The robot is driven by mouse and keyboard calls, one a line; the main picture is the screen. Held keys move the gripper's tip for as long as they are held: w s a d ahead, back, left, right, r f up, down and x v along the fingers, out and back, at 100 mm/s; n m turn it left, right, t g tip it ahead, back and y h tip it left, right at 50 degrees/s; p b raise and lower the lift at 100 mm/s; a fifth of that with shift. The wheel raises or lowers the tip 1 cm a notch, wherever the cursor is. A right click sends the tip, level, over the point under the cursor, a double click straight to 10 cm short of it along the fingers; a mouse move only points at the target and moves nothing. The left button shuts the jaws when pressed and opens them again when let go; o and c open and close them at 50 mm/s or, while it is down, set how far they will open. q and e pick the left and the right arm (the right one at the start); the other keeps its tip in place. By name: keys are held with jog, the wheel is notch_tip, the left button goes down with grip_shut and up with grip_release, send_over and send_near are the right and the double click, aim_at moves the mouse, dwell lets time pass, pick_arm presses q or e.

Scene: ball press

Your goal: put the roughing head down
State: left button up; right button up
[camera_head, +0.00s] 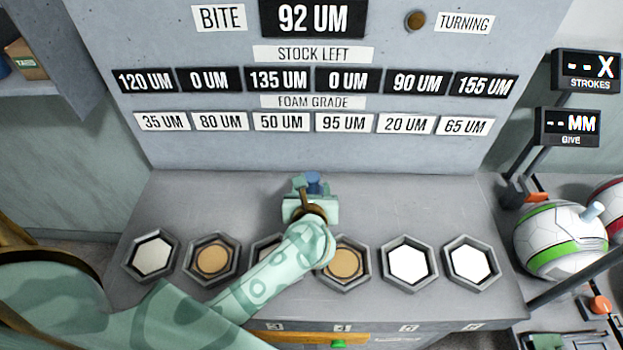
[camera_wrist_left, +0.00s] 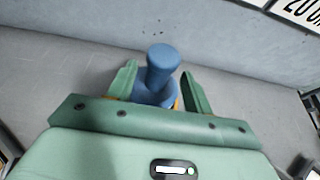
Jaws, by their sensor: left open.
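The roughing head, which I take to be the blue knobbed piece (camera_head: 314,181), stands at the back of the grey bench top, behind the row of hexagonal wells. In the left wrist view the blue piece (camera_wrist_left: 162,62) has a round-topped stem over a wider base, with a bit of orange low beside it. My left gripper (camera_head: 308,192) is open, its two green fingers on either side of the stem with gaps showing. The gripper body hides the lower part of the base, so I cannot see fully how it meets the bench. My right gripper is out of view.
The hexagonal wells (camera_head: 152,284) line the bench front; some hold white discs, others tan ones, and my left arm covers part of one. A sign panel (camera_head: 300,135) rises behind, its bite display reading 92 UM. Bare bench (camera_head: 420,205) lies right of the gripper.

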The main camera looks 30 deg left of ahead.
pick_arm(q)
jog(key=v, duration=0.7)
